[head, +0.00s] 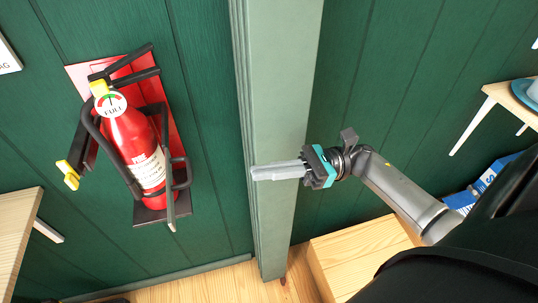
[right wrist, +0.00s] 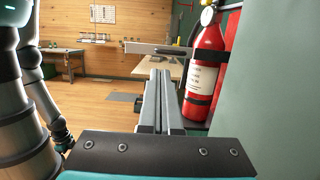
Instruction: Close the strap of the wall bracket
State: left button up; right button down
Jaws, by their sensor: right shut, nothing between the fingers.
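A red fire extinguisher (head: 132,145) stands upright in a black wall bracket (head: 180,213) on a red backing plate. It also shows in the right wrist view (right wrist: 204,75). A black strap (head: 86,148) with a yellow end (head: 68,175) sticks out to the left of the extinguisher, swung open and away from its front. My right gripper (head: 254,173) is shut and empty, pointing left in front of the pale green post, apart from the bracket and to its right. Its fingers also show in the right wrist view (right wrist: 160,85). My left gripper cannot be made out.
The pale green post (head: 275,80) stands between the extinguisher and my right arm. A wooden table (head: 18,225) is at the left edge. A wooden box (head: 350,255) stands low on the right, and a shelf (head: 508,95) is at the far right.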

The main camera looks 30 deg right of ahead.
pick_arm(q)
jog(key=shift+w+a+r+p, duration=0.15)
jog(key=shift+a+r+p, duration=0.2)
jog(key=shift+r+p, duration=0.15)
jog(key=shift+w+a+r+p, duration=0.1)
jog(key=shift+a+r+p, duration=0.25)
jog(key=shift+r, duration=0.2)
pick_arm(e)
jog(key=x, duration=0.9)
jog(key=shift+w+a, duration=0.15)
jog(key=shift+a, duration=0.15)
pick_arm(q)
jog(key=shift+r, duration=0.1)
pick_arm(e)
jog(key=shift+a+t, duration=0.15)
jog(key=shift+t, duration=0.25)
